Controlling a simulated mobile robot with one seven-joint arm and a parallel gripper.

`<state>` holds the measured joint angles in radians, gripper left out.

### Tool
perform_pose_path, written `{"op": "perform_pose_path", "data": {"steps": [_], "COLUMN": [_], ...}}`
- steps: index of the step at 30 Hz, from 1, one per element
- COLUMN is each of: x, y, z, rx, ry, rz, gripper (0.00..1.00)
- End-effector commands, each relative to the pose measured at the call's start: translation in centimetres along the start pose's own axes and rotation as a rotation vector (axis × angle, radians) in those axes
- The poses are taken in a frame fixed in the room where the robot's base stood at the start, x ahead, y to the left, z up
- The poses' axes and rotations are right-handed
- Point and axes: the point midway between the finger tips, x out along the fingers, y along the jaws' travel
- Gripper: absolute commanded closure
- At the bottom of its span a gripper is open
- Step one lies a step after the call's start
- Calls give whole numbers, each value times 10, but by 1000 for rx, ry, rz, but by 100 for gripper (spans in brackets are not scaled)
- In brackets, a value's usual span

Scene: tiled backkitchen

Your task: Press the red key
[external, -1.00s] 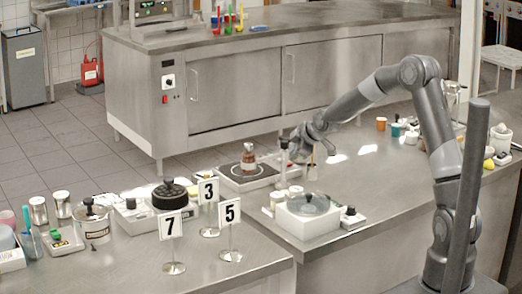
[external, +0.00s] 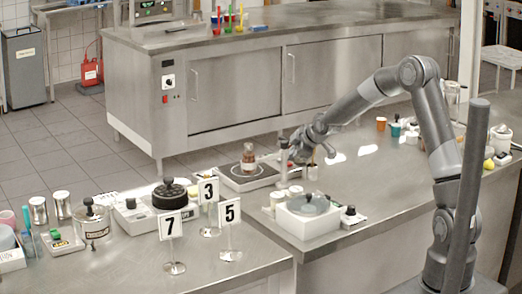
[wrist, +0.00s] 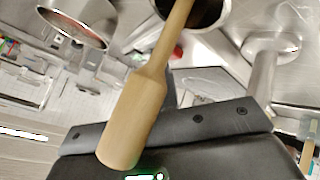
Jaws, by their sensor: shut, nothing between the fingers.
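A small red patch (wrist: 177,52) shows in the wrist view beside a wooden-handled tool, partly covered by it; I cannot tell whether it is the red key. In the external view no red key can be made out near my gripper. My gripper (external: 302,157) is shut and empty, low over the right counter, behind the white box with a round grey lid (external: 312,204). In the wrist view its dark body fills the bottom, and the fingertips cannot be made out.
A hot plate with a brown bottle (external: 249,158) stands left of my gripper. The wooden-handled tool (wrist: 137,110) is close to the wrist camera. Number signs (external: 230,212) stand on the left counter. A small box with a black key (external: 350,212) sits right of the lidded box.

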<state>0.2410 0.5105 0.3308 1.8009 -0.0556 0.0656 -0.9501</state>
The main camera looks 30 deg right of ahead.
Motion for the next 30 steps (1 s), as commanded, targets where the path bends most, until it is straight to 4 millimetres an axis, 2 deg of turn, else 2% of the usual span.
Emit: {"op": "perform_pose_path", "data": {"steps": [30], "x": [6], "y": [-4], "z": [4], "rx": [1], "ry": [-1], "rz": [-1], "gripper": [100]}}
